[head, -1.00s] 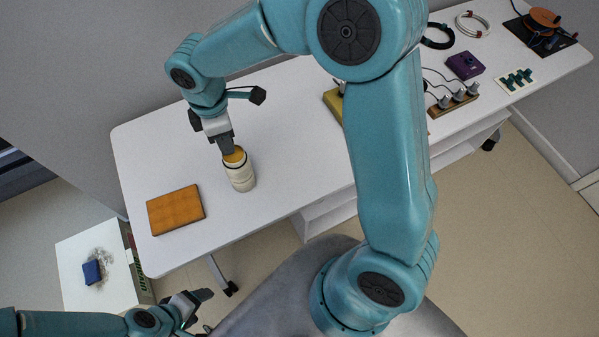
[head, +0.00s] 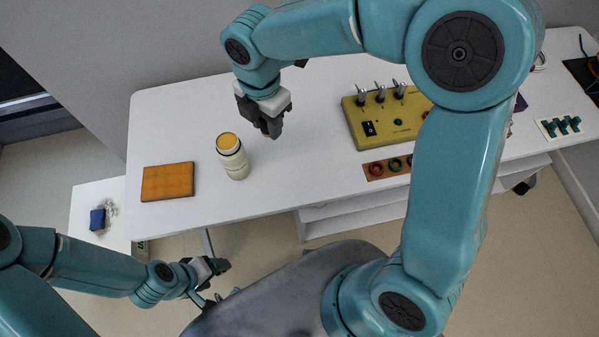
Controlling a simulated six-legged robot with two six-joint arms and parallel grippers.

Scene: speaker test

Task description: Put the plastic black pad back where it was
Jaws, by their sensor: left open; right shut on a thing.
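My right gripper (head: 265,128) is above the white table (head: 320,95), right of the cream cylinder. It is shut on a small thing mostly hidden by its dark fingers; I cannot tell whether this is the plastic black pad. A little tan shows at the fingertips. The cream cylinder (head: 235,163) stands upright with an orange top and a dark band, apart from the gripper. A flat black sheet (head: 583,74) lies at the right edge of view, partly cut off. My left gripper (head: 212,270) is open and empty, low in front of the table.
An orange-brown block (head: 168,182) lies at the table's left. A yellow-green switch box (head: 390,118) and a strip with coloured rings (head: 385,167) are right of centre. A green-and-white piece (head: 560,127) lies far right. A white box (head: 92,215) with a blue item stands below left.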

